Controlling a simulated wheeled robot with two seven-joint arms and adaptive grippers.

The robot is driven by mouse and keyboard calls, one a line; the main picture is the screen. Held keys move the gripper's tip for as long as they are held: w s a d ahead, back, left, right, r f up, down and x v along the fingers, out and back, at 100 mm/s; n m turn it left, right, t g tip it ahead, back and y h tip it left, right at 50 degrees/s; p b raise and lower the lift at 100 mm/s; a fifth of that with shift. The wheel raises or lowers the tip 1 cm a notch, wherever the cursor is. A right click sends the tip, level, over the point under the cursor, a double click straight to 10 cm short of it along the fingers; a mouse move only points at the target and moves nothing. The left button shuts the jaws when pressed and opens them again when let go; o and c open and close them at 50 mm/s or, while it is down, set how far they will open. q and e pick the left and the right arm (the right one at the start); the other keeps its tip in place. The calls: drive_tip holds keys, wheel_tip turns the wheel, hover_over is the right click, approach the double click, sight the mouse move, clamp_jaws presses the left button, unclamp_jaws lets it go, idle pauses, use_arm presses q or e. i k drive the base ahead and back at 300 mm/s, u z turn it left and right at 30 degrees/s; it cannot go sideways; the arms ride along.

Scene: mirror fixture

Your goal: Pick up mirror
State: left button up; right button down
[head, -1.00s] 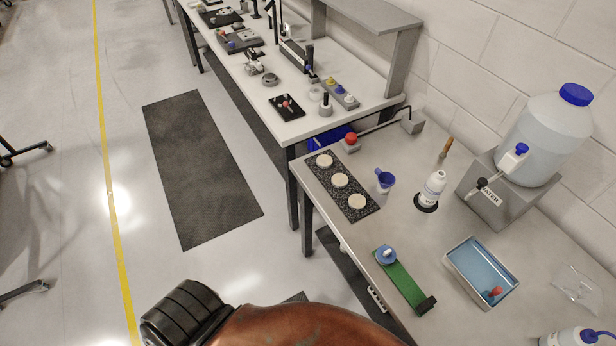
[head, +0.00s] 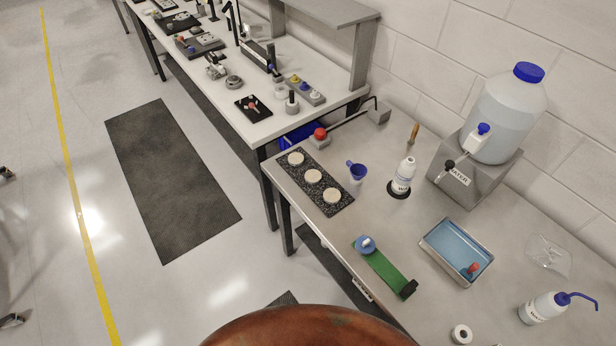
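No thing in the head view can be told for sure as the mirror. Candidates include a blue disc (head: 365,244) on a green strip (head: 385,269) at the near bench's front edge. Three pale round discs (head: 313,176) lie in a row on a speckled black slab (head: 334,196) at that bench's far left. On the far bench, an upright black-framed piece (head: 259,55) stands among small fixtures, too small to make out. Neither of my grippers is in view.
The near bench (head: 410,232) holds a blue-lined tray (head: 455,252), a blue funnel (head: 356,172), a white bottle (head: 402,176), a wash bottle (head: 544,307) and a large water jug (head: 505,115). The far bench (head: 271,127) adjoins it. Open floor with a dark mat (head: 172,178) lies left.

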sight(313, 176)
drive_tip(key=u, duration=1.7)
drive_tip(key=i, duration=2.55)
drive_tip(key=z, duration=3.1)
drive_tip(key=i, duration=0.35)
drive_tip(key=u, duration=0.1)
